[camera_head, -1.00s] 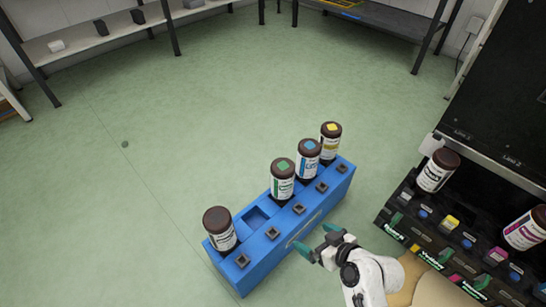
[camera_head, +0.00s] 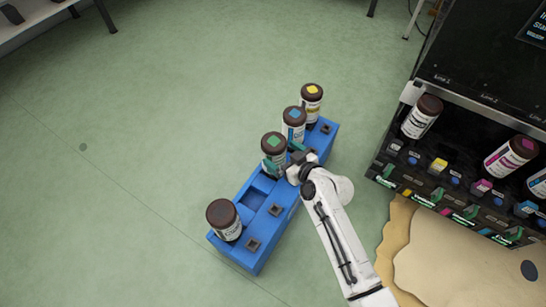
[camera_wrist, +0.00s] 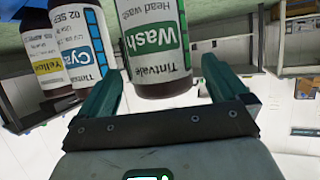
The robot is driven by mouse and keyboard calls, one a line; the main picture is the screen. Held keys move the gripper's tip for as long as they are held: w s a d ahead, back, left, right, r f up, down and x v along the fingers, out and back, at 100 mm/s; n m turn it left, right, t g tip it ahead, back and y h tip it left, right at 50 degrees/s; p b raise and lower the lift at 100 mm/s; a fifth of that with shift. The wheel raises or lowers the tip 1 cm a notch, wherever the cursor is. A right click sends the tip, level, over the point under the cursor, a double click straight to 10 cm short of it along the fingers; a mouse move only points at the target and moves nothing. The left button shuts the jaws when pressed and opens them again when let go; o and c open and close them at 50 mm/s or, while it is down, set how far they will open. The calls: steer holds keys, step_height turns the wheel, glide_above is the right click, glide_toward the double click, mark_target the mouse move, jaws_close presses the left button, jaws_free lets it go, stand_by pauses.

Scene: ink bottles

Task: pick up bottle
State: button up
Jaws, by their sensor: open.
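Several dark-capped bottles stand in a blue rack (camera_head: 250,258). The bottle with the green cap mark (camera_head: 273,142) is in the middle; in the wrist view it is the green "Wash" bottle (camera_wrist: 155,45). My gripper (camera_head: 283,158) is open right at this bottle. In the wrist view its two teal fingers (camera_wrist: 166,98) point toward the Wash bottle, which shows between and beyond them. The blue-marked Cyan bottle (camera_head: 293,122) and the yellow-marked bottle (camera_head: 312,98) stand behind it. A plain brown-capped bottle (camera_head: 223,215) stands at the rack's near left end.
An empty slot (camera_head: 256,198) lies between the green-marked and plain-capped bottles. A black machine (camera_head: 480,90) at right holds a bottle (camera_head: 421,118) and a magenta-labelled bottle (camera_head: 510,158). The green floor left of the rack is clear.

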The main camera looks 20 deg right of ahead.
steer(key=shift+b+x, duration=1.1)
steer(key=shift+x, duration=1.6)
steer(key=shift+d, duration=0.1)
steer(key=shift+c, duration=0.3)
steer(key=c, duration=1)
steer(key=shift+c, duration=0.4)
steer(key=shift+r, duration=0.15)
